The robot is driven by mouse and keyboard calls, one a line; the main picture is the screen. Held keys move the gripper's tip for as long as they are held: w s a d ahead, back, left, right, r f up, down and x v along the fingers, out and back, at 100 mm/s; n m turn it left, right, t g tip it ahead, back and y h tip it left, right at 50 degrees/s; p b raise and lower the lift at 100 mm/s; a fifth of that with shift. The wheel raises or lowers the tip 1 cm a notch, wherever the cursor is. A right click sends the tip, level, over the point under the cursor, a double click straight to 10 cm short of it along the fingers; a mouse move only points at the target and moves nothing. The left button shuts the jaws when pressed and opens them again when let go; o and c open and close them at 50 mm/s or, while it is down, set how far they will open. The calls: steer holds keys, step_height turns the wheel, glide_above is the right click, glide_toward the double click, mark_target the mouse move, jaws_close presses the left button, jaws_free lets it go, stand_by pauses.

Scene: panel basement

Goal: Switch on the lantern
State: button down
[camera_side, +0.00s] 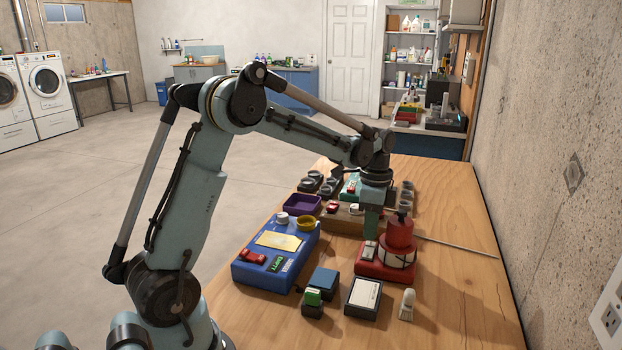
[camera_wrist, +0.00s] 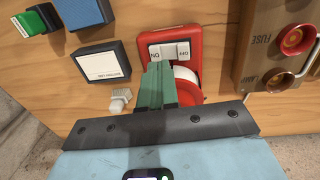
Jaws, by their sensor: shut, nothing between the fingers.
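The red lantern (camera_side: 400,236) stands upright on the wooden bench, with a white band around its body. A pale rocker switch (camera_side: 369,251) sits on its red base; in the wrist view the switch (camera_wrist: 169,50) shows two halves with small lettering. I cannot tell which side is pressed. My gripper (camera_side: 371,236) points down with its green fingers shut and empty, the tips close over the switch. In the wrist view the closed fingers (camera_wrist: 157,70) lie just below the switch and hide part of the lantern. Contact cannot be made out.
A dark box with a white label (camera_side: 364,296) and a small white brush (camera_side: 407,304) stand in front of the lantern. A blue panel (camera_side: 276,255) lies left. A brown fuse panel (camera_wrist: 272,45) is close by in the wrist view. The bench's front right is clear.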

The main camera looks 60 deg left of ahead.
mark_target(367, 256)
step_height(367, 256, up, 11)
steer(key=s+d, duration=0.1)
steer(key=shift+f, duration=0.1)
stand_by(0.4)
steer(key=s+d+f+n+t, duration=0.5)
steer(key=s+d+n+t, duration=0.3)
steer(key=s+d, duration=0.3)
steer(key=shift+s+n+y, duration=0.3)
steer(key=shift+s+n, duration=0.2)
steer(key=shift+s, duration=0.1)
stand_by(0.5)
